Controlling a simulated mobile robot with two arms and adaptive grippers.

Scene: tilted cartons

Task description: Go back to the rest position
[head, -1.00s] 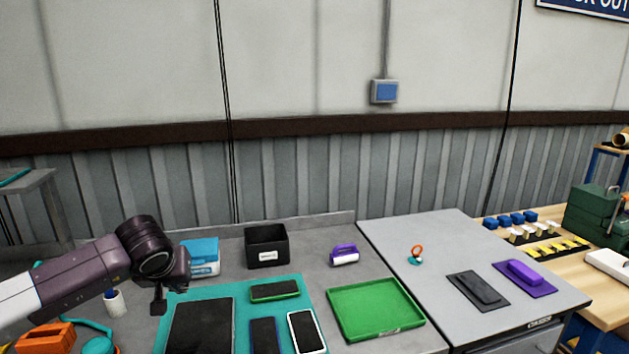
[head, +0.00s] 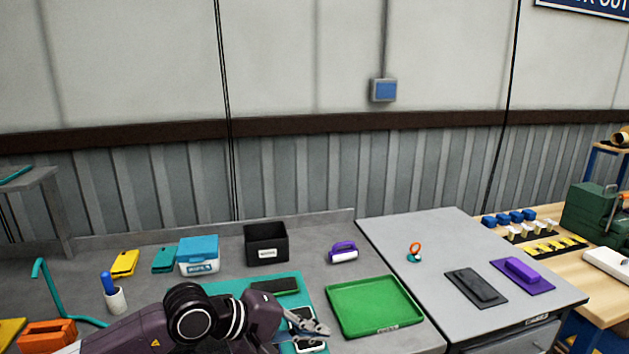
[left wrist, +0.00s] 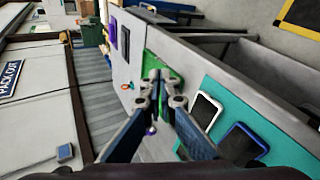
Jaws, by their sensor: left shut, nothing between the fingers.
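My left gripper (head: 318,328) shows at the bottom middle of the head view, above the right edge of the teal mat (head: 226,287) and left of the green tray (head: 372,306). Its fingers are closed together with nothing between them. In the left wrist view the closed fingertips (left wrist: 160,76) show in front of part of the green tray (left wrist: 153,64). Two phones lie on the mat in that view: a white-edged one (left wrist: 206,110) and a blue-edged one (left wrist: 240,142). My left arm hides much of the mat in the head view. My right gripper is not in view.
A black bin (head: 266,244), a blue-lidded box (head: 198,255) and a purple-handled item (head: 343,252) stand at the back of the bench. A pen cup (head: 116,300) and an orange block (head: 46,334) are at left. The grey cabinet top (head: 440,230) at right has free room.

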